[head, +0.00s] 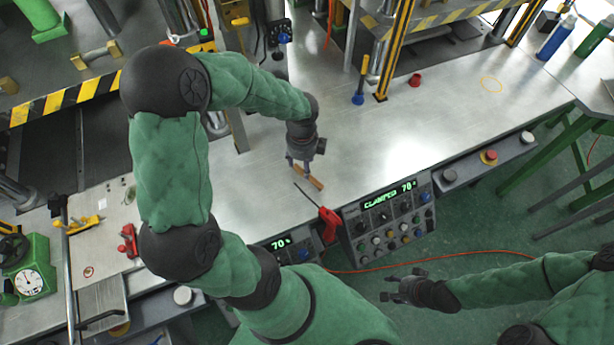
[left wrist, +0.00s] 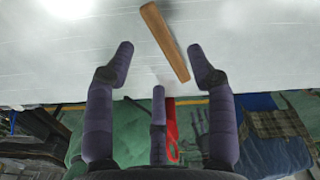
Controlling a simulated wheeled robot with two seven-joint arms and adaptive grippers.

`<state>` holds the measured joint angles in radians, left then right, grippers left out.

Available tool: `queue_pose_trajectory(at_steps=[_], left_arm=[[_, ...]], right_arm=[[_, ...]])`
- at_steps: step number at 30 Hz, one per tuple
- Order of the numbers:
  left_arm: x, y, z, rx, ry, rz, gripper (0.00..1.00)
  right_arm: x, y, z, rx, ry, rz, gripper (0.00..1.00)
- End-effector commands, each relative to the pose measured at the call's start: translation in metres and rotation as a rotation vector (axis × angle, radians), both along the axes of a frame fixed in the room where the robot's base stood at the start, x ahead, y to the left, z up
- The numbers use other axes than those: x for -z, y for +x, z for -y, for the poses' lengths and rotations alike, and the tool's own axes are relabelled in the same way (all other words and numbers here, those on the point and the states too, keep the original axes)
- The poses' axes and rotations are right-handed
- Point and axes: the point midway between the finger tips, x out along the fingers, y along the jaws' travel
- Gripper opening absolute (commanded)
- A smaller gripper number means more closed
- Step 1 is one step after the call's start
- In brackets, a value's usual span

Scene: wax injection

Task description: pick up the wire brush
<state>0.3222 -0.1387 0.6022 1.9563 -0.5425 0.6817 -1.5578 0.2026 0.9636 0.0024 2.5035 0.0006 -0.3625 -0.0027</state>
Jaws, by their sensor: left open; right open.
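The wire brush (head: 315,181) lies on the metal bench top near the front edge, its wooden back showing. Its bristles are mostly hidden. In the left wrist view the brush (left wrist: 162,38) lies slanted just beyond and partly between the fingertips. My left gripper (head: 299,166) is open and empty, pointing down right above the brush; its spread fingers also show in the left wrist view (left wrist: 159,62). I cannot tell whether any finger touches the brush. My right gripper (head: 388,285) is open and empty, in front of the bench over the green floor.
A red-handled tool with a thin dark rod (head: 329,226) lies at the bench edge beside the brush. A control panel (head: 390,218) reads "CLAMPED 70". A blue-based tool (head: 359,91) and a red cup (head: 415,80) stand farther back. The bench right of the brush is clear.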

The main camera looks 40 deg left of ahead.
Motion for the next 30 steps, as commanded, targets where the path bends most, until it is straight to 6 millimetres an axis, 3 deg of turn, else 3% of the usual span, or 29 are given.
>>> queue_pose_trajectory(at_steps=[7,15,23,24,30], left_arm=[[0.018,0.0,0.001,0.002,0.0,0.0,0.56],[0.055,0.001,0.004,0.001,0.0,-0.001,0.56],[0.059,0.002,0.004,0.0,0.0,0.001,0.56],[0.059,0.002,0.004,0.0,0.0,0.001,0.53],[0.059,0.002,0.004,0.0,0.0,0.001,0.0]], right_arm=[[0.007,0.0,0.0,0.0,0.0,0.0,0.49],[0.023,0.0,0.0,0.0,0.0,0.0,0.49],[0.023,0.0,0.0,0.0,0.0,0.0,0.49],[0.023,0.0,0.0,0.0,0.0,0.0,0.49],[0.023,0.0,0.0,0.0,0.0,0.0,0.49]])
